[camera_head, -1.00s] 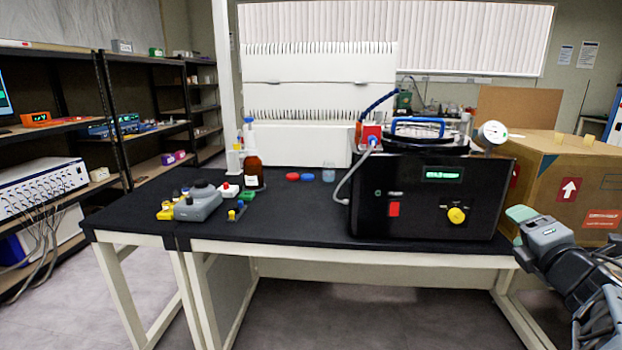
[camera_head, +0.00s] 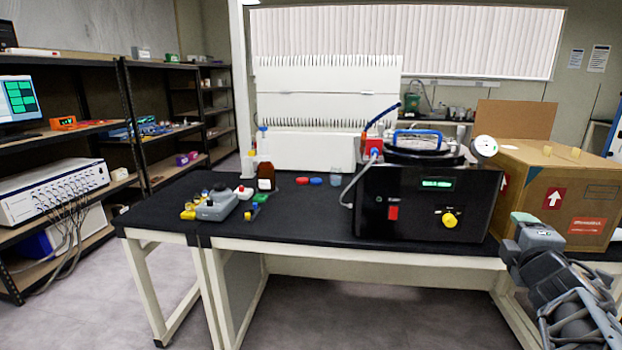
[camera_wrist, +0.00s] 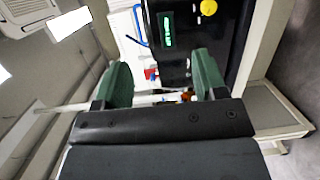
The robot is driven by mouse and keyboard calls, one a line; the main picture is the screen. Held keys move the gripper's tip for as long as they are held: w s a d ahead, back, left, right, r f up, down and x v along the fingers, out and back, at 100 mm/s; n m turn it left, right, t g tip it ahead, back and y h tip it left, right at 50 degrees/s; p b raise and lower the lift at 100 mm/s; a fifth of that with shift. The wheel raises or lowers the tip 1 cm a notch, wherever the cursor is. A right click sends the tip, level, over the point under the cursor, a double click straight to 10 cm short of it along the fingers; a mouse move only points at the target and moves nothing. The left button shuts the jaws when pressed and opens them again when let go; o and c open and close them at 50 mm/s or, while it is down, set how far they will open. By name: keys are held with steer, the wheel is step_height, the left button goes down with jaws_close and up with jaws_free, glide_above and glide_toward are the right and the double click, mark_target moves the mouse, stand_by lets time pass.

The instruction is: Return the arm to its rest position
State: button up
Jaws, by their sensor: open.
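My gripper (camera_head: 522,222) is at the lower right of the head view, in front of the table's right end and the cardboard box. In the wrist view its two green fingers (camera_wrist: 162,78) stand apart with nothing between them. The black freeze dryer (camera_head: 425,208) stands on the table to the left of my gripper. It has a lit green display, a red switch and a yellow knob, and it also shows in the wrist view (camera_wrist: 205,38). My gripper is apart from the dryer.
A black-topped table (camera_head: 300,217) carries a grey device (camera_head: 216,206), a brown bottle (camera_head: 266,177) and small coloured items. A cardboard box (camera_head: 562,190) stands right of the dryer. Shelves (camera_head: 90,160) line the left side. The floor before the table is clear.

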steer(key=s+a+m+g+y+p, duration=0.2)
steer(key=s+a+m+g+p, duration=0.2)
steer(key=a, duration=0.4)
steer(key=s+a+f+m+g+y+p, duration=0.1)
steer(key=s+a+m+g+y+p, duration=0.1)
steer(key=s+a+m+g+p, duration=0.2)
steer(key=s+a+m+g+y+p, duration=0.2)
steer(key=s+a+m+g+p, duration=0.2)
steer(key=a+p, duration=0.5)
steer(key=a+m, duration=0.2)
steer(key=shift+a+f+m+g+p, duration=0.3)
steer(key=shift+f+g, duration=0.05)
steer(key=shift+g, duration=0.05)
